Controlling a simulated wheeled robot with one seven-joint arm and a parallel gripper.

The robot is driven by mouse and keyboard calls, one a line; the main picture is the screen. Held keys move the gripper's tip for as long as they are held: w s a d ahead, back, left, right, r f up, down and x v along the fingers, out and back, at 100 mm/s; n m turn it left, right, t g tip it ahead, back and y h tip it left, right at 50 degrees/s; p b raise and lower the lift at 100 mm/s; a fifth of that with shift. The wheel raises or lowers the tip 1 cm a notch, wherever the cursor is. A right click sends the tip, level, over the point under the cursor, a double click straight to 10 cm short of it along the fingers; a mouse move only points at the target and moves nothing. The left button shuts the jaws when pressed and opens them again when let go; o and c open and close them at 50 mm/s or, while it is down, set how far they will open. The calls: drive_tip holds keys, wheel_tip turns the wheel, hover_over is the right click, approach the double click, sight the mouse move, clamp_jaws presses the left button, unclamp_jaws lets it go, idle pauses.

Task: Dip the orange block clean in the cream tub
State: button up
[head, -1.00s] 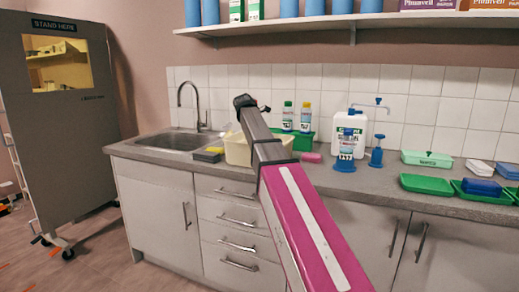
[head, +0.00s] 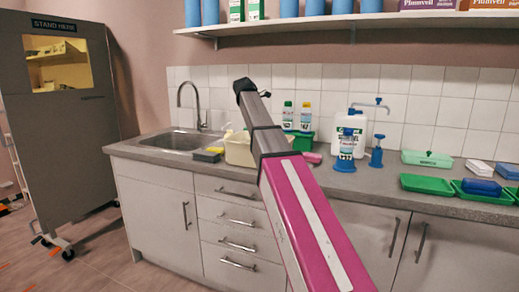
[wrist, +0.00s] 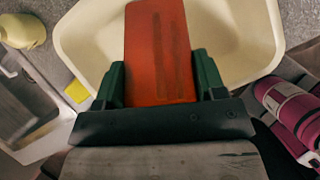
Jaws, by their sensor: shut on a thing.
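The orange block (wrist: 158,35) is in the wrist view, with dark streaks down its face. My gripper (wrist: 160,74) is shut on it, one green finger at each side. The block is over the opening of the cream tub (wrist: 232,45), and its far end runs out of the top of the picture. I cannot tell how high it is above the tub's floor. In the head view the cream tub (head: 238,150) stands on the counter right of the sink, partly behind my arm. The gripper and block are hidden there.
Bottles (head: 305,117), a white pump jug (head: 350,128) and blue pump bottles stand to the right. Green trays (head: 428,184) are farther right. A shelf (head: 300,24) hangs above.

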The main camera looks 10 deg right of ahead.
drive_tip(key=shift+r, duration=2.15)
drive_tip(key=shift+r, duration=0.1)
idle(0.6)
drive_tip(key=shift+r, duration=1.9)
